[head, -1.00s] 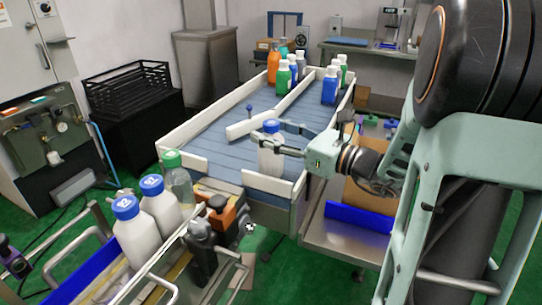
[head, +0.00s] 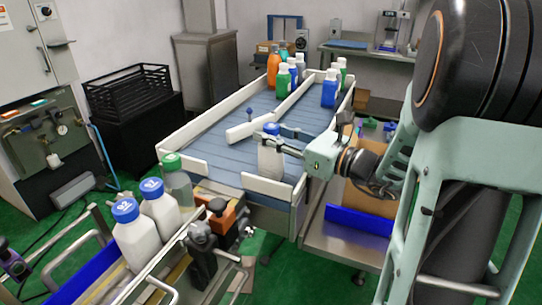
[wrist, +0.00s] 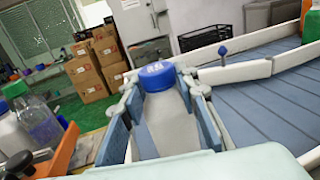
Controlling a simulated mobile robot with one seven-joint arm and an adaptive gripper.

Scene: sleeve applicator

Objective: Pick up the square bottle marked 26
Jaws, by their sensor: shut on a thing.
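A white bottle (head: 270,162) with a blue cap stands upright at the near end of the blue slatted conveyor, beside a white guide rail. My gripper (head: 280,143) reaches it from the right and is shut on it. In the wrist view the same bottle (wrist: 172,122) sits between the two fingers, its blue cap above them. The cap bears a white mark too small to read surely. The bottle's lower part is hidden there by my gripper's body. I cannot tell whether its base touches the belt.
Two white blue-capped bottles (head: 137,240) and a clear green-capped bottle (head: 178,183) stand in a line at the front left. Several coloured bottles (head: 329,93) stand at the conveyor's far end. White rails (head: 185,120) edge the belt. A cardboard box (head: 367,185) stands to the right.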

